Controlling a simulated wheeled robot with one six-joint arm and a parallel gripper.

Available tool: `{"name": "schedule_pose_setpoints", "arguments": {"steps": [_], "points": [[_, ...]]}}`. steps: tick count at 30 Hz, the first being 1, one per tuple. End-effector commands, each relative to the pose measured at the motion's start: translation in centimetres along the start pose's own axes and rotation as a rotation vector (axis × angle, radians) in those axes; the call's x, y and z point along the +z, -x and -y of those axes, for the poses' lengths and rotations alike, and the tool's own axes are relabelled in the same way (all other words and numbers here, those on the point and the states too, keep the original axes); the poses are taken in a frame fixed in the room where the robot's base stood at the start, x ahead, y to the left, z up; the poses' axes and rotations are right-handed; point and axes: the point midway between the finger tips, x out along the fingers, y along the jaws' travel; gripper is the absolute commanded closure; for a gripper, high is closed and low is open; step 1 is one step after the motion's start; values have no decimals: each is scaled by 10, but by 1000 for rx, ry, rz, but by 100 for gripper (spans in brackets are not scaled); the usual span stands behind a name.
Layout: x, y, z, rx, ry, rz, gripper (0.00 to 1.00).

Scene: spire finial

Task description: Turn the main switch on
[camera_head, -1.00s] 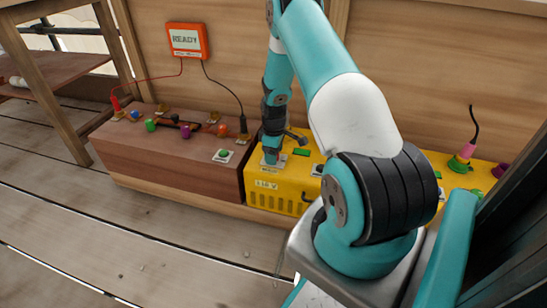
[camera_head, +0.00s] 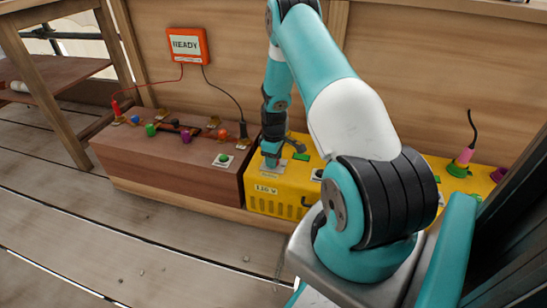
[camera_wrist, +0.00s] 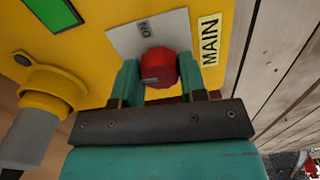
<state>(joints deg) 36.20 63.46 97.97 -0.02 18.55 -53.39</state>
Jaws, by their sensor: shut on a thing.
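The main switch is a red knob (camera_wrist: 159,67) on a grey plate (camera_wrist: 122,38) marked ON, beside a MAIN label (camera_wrist: 209,40), in the wrist view. My gripper (camera_wrist: 159,76) is shut on the red knob, with one teal finger on each side of it. In the head view my gripper (camera_head: 271,161) reaches down to the left end of the yellow box (camera_head: 280,203). The knob is hidden there behind my gripper. Which way the knob points is hard to tell.
A brown box (camera_head: 175,175) with several coloured knobs stands left of the yellow box. An orange display (camera_head: 187,44) reading READY hangs on the wooden wall, with red and black leads. A grey plug in a yellow socket (camera_wrist: 45,92) sits close to my gripper.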

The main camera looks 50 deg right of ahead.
Motion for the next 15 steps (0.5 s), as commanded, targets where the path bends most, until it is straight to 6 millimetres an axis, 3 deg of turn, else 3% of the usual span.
{"name": "schedule_pose_setpoints", "arguments": {"steps": [15], "points": [[1, 3, 2, -4, -445, 3, 85]]}}
